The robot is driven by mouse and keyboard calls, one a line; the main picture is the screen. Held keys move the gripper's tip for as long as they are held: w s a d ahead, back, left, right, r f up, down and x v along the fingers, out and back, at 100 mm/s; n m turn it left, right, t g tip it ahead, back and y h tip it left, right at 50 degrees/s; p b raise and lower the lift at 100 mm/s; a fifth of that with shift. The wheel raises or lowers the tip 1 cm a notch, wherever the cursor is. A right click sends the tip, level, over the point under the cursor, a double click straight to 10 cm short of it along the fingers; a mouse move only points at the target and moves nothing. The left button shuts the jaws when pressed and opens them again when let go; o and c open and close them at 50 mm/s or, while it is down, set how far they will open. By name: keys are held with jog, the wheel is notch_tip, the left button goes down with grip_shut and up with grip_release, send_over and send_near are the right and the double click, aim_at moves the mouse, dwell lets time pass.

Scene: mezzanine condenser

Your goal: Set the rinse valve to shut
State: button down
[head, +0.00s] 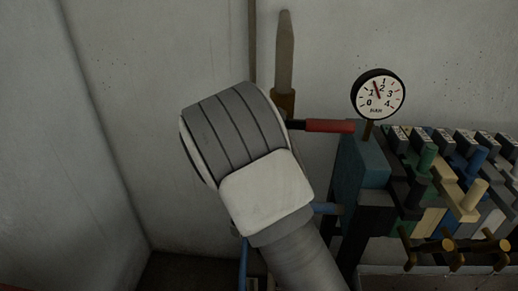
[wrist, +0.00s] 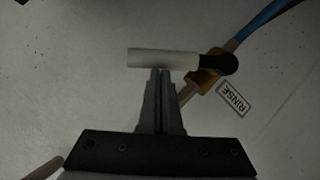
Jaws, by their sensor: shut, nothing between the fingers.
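The rinse valve shows in the wrist view, with a pale lever (wrist: 162,58), a black hub (wrist: 226,64) and a brass body (wrist: 207,81). A tag reading RINSE (wrist: 234,96) is beside it. The lever points left from the hub, at a slant to the valve's pipe line. My gripper (wrist: 161,71) is shut and empty, its tips at the lever's lower edge near mid-length. I cannot tell whether they touch it. In the head view my arm hides the gripper, and I cannot make out the rinse lever there.
A blue pipe (wrist: 262,22) leaves the valve toward upper right. In the head view, a red lever (head: 328,126), a pressure gauge (head: 379,96) and a bank of coloured valves (head: 440,175) crowd the right. Bare wall (head: 100,150) lies left.

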jog(key=shift+d+f+b, duration=0.25)
jog(key=shift+d+b, duration=0.05)
jog(key=shift+b, duration=0.45)
jog(key=shift+r, duration=0.2)
